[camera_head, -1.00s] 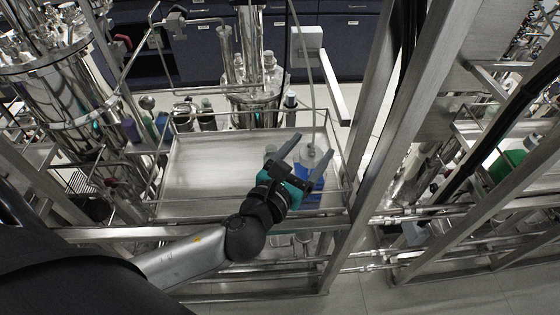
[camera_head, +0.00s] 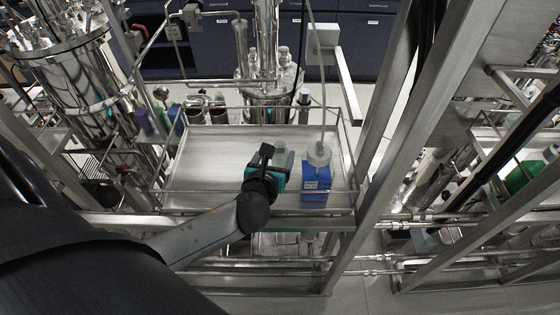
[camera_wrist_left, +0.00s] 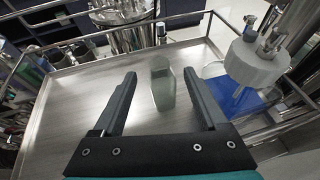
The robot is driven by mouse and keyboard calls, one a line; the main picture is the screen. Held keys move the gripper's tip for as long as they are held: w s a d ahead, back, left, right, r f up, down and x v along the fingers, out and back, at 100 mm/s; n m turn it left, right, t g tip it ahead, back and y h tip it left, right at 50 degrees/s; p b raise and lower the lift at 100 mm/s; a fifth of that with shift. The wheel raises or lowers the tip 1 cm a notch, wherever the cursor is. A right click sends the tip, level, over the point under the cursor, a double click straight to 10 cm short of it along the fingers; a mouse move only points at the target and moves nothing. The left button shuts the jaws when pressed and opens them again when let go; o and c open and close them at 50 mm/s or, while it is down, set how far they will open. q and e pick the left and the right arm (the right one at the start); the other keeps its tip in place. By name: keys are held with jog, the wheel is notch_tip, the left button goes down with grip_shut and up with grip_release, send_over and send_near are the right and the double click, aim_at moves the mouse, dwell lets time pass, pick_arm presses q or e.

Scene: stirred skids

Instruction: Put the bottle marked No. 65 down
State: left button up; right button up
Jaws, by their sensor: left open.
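A small grey-green translucent bottle (camera_wrist_left: 163,85) stands upright on the metal tray (camera_wrist_left: 82,88) in the left wrist view. No number is readable on it, so I cannot tell if it is No. 65. My left gripper (camera_head: 266,165) is open over the tray. In the wrist view its two fingers lie either side of the bottle, with clear gaps to both. In the head view the bottle (camera_head: 284,157) shows only partly beside the gripper. My right gripper is not in view.
A thin rail runs around the tray. The tray's left half is bare. Steel frame posts (camera_head: 385,130) rise at the right.

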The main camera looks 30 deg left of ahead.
aim_at(279, 150)
pick_arm(q)
jog(key=shift+b+x, duration=0.5)
jog(key=shift+x, duration=2.45)
jog(key=shift+f, duration=0.15)
jog(key=shift+c, duration=0.2)
jog(key=shift+s, duration=0.1)
grip_shut()
